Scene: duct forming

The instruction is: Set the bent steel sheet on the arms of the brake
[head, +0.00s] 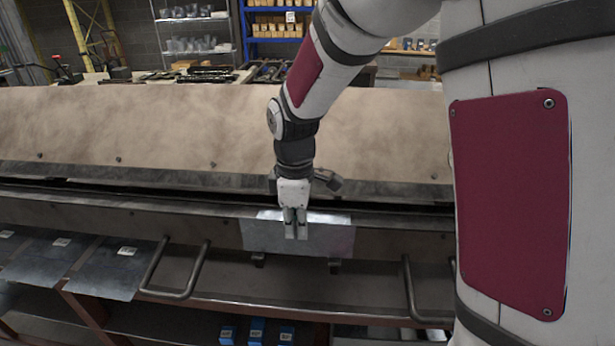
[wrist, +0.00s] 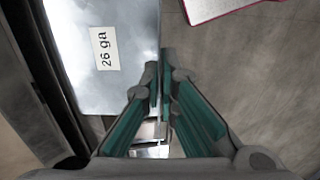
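The bent steel sheet (head: 325,236) is a short, shiny grey piece at the front of the brake (head: 90,125), with a brighter strip along its top. In the wrist view its face with a "26 ga" label (wrist: 82,75) lies left of the fingers. My gripper (head: 295,228) points down at the middle of the sheet. In the wrist view its green-padded fingers (wrist: 164,75) are nearly together at the sheet's edge. Two small dark arms (head: 258,260) (head: 335,266) show just under the sheet's lower edge; whether it touches them is unclear.
Several flat labelled sheets (head: 110,268) lie at the left. Bent bar handles (head: 177,270) (head: 410,290) stick out from the brake's front on both sides. Blue boxes (head: 257,330) sit on a low shelf. Storage shelves stand behind the brake.

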